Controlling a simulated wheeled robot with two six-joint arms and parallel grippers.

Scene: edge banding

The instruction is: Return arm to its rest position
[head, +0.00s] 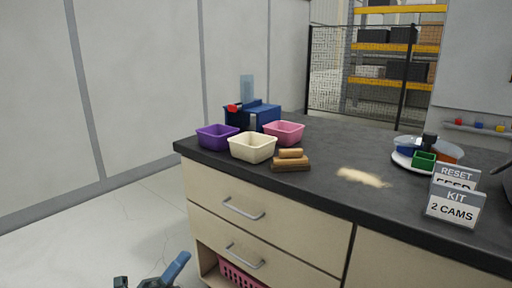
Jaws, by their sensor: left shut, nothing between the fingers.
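My left gripper (165,276) shows only in part at the bottom edge of the head view, left of the cabinet and below the counter top. It is shut and empty, apart from the bins and the counter. The rest of its arm is cut off by the frame. My right gripper is not in view.
A dark counter (330,200) on a drawer cabinet carries purple (217,137), cream (253,147) and pink (284,132) bins, wood pieces (291,161), a blue machine (255,114), a white plate (402,160) and a KIT sign (454,207). Open floor (100,230) lies left.

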